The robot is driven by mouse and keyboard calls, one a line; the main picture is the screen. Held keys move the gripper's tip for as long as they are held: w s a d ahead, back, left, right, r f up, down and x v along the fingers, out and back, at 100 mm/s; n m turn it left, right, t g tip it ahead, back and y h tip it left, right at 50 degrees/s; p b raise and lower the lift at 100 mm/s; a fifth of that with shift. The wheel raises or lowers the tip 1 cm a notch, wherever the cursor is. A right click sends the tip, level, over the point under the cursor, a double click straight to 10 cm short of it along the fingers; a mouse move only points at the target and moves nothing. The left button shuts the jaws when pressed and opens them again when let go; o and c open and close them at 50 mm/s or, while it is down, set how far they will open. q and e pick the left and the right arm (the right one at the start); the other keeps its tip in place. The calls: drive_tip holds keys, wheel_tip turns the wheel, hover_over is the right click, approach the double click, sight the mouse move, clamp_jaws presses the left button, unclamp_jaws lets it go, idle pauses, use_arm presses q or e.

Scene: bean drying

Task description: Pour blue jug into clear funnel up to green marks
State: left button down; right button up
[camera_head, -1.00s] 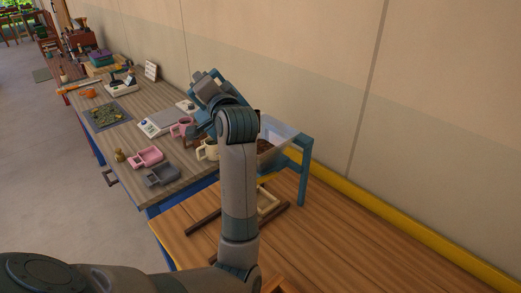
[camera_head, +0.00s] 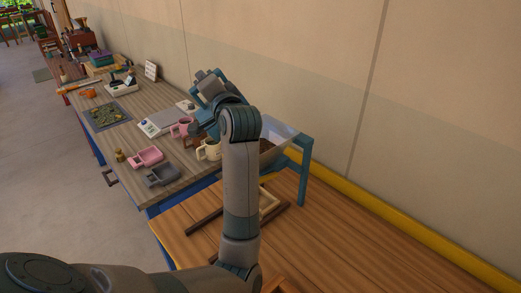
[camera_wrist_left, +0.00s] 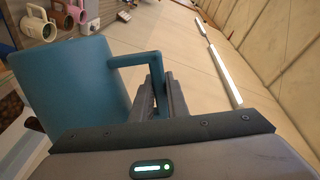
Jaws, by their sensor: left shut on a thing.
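In the left wrist view the blue jug (camera_wrist_left: 75,85) is a teal cylinder with a square handle on its right side. My left gripper (camera_wrist_left: 158,88) is shut on that handle. The jug is tilted in this picture, and its inside does not show. In the head view my left arm hides most of the gripper and jug. A clear funnel-like container (camera_head: 277,132) on a teal frame stands at the table's right end, partly behind my arm, with brown contents low inside. No green marks can be made out. My right gripper is not in view.
A cream mug (camera_head: 208,150) and a pink mug (camera_head: 182,127) stand just left of my arm. A pink scoop (camera_head: 147,156), a grey scoop (camera_head: 160,176) and a scale (camera_head: 158,125) lie on the table. The wall is close behind. The wooden surface (camera_head: 340,245) at right is mostly clear.

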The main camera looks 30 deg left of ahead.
sight(226, 80)
use_arm(q)
drive_tip(key=shift+w+d+r+m, duration=0.1)
drive_tip(key=shift+w+d+m, duration=0.25)
drive_tip(key=shift+w+m, duration=0.15)
idle(0.9)
drive_tip(key=shift+w+d, duration=0.15)
drive_tip(key=shift+w, duration=0.05)
drive_tip(key=shift+w+d+m, duration=0.3)
drive_tip(key=shift+w+m, duration=0.25)
drive_tip(key=shift+m, duration=0.15)
idle(1.0)
drive_tip(key=shift+w+d+f+m, duration=0.25)
drive_tip(key=shift+w+d+m, duration=0.25)
drive_tip(key=shift+w, duration=0.15)
idle(1.1)
drive_tip(key=shift+w+d, duration=0.1)
drive_tip(key=shift+w, duration=0.15)
drive_tip(key=shift+s, duration=0.1)
idle(0.4)
drive_tip(key=shift+s+a, duration=0.25)
drive_tip(key=shift+s, duration=0.05)
drive_tip(key=shift+w+d+f+m, duration=0.15)
drive_tip(key=shift+w+d+m, duration=0.25)
drive_tip(key=shift+w, duration=0.25)
idle(1.2)
